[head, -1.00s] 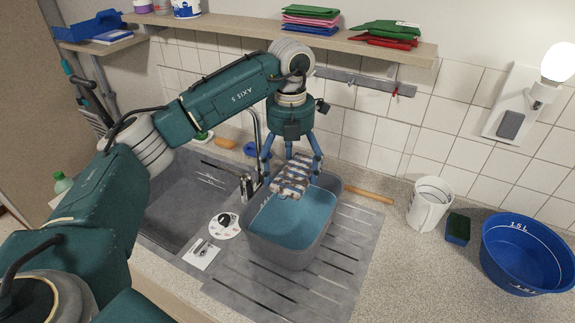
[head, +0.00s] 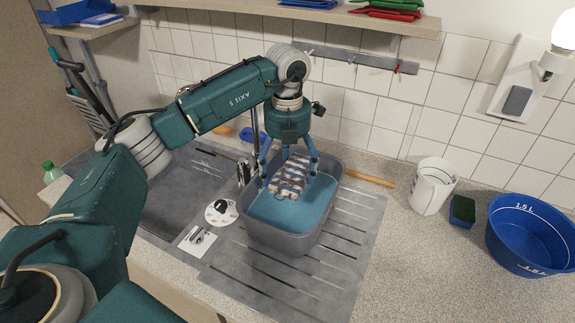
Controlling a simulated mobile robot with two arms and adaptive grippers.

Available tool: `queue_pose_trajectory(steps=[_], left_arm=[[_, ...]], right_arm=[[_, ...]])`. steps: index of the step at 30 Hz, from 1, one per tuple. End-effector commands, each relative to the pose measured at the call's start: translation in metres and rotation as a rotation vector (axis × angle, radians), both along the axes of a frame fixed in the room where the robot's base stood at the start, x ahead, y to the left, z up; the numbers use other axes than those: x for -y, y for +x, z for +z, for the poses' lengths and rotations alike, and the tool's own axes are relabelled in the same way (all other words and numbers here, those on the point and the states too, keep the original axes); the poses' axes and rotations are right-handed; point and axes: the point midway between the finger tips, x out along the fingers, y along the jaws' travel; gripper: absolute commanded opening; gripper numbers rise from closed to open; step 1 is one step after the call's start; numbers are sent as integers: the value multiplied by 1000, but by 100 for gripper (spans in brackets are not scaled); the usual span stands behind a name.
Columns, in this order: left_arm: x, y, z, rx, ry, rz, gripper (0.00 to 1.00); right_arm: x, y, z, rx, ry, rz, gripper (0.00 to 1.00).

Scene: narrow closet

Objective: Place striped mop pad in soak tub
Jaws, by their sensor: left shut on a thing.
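The striped mop pad (head: 291,177), brown, white and grey-blue, is between the blue fingers of my left gripper (head: 287,180). The gripper points down and is shut on the pad, over the back part of the soak tub. The soak tub (head: 277,242) is a grey rectangular tub holding blue liquid (head: 290,213), and it stands on the ribbed drainboard. The pad is within the tub's outline; I cannot tell whether its lower edge touches the liquid. My right gripper is not in view.
The drainboard (head: 335,262) lies beside a dark sink (head: 185,200) with a tap behind the tub. A shelf (head: 330,15) runs above. Counter in front of the basin is clear.

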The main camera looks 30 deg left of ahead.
Motion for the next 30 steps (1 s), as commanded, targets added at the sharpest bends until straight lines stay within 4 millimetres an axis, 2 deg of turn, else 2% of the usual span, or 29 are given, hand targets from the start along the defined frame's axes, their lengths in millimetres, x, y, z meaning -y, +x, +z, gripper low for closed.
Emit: queue_pose_trajectory(steps=[1,3,9,20,21,22,30], left_arm=[[0,0,-11,-1,1,0,60],[0,0,-20,-1,1,0,60],[0,0,-36,0,0,0,60],[0,0,-39,0,0,0,60],[0,0,-39,0,0,0,92],[0,0,-39,0,0,0,98],[0,0,-39,0,0,0,100]], right_arm=[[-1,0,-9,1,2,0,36],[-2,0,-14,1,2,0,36],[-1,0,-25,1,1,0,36],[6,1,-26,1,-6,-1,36],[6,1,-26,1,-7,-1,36],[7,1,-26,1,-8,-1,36],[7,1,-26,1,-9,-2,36]])
